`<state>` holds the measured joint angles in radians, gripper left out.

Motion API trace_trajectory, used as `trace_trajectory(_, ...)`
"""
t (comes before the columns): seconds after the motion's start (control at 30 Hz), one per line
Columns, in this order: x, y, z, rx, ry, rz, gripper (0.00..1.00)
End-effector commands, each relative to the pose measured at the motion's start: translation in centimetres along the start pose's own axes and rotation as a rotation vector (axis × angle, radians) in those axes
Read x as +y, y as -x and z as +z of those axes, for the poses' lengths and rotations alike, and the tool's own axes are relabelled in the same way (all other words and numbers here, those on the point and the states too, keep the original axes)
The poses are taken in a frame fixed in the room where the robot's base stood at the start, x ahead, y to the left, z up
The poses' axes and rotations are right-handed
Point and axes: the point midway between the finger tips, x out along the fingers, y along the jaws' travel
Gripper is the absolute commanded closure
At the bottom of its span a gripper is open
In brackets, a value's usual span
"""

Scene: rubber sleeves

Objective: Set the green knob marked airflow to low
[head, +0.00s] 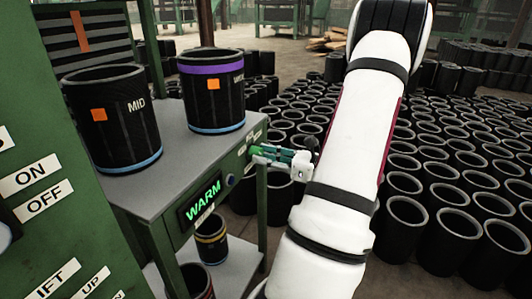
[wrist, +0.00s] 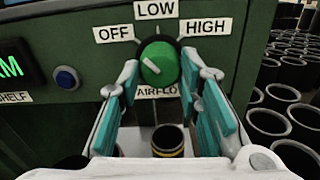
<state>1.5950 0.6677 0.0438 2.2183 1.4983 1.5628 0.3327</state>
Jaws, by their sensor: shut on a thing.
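The green airflow knob (wrist: 160,58) sits on the green front panel in the wrist view. Its white pointer mark slants up and left, towards the OFF label (wrist: 114,34). The LOW label (wrist: 156,10) is above the knob and the HIGH label (wrist: 206,27) is to its upper right. The AIRFLOW label (wrist: 157,91) below is partly covered. My gripper (wrist: 160,68) has its teal fingers on both sides of the knob and is shut on it. In the head view my gripper (head: 282,156) reaches the bench's front, and the knob is mostly hidden there.
A blue button (wrist: 67,78) and a lit WARM display (head: 203,197) are left of the knob. Two black sleeves, one marked MID (head: 115,120), stand on the bench top (head: 150,190). Many black sleeves (head: 440,210) crowd the floor at right.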

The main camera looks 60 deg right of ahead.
Motion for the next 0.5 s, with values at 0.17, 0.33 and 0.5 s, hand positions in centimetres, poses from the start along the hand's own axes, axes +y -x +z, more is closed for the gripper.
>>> trace_trajectory(0.17,0.11,-0.02,0.38,0.003,-0.109,0.002,0.96)
trace_trajectory(0.33,0.17,0.01,0.43,0.003,-0.236,0.002,0.96)
trace_trajectory(0.5,0.18,0.04,0.42,0.002,-0.366,0.001,0.96)
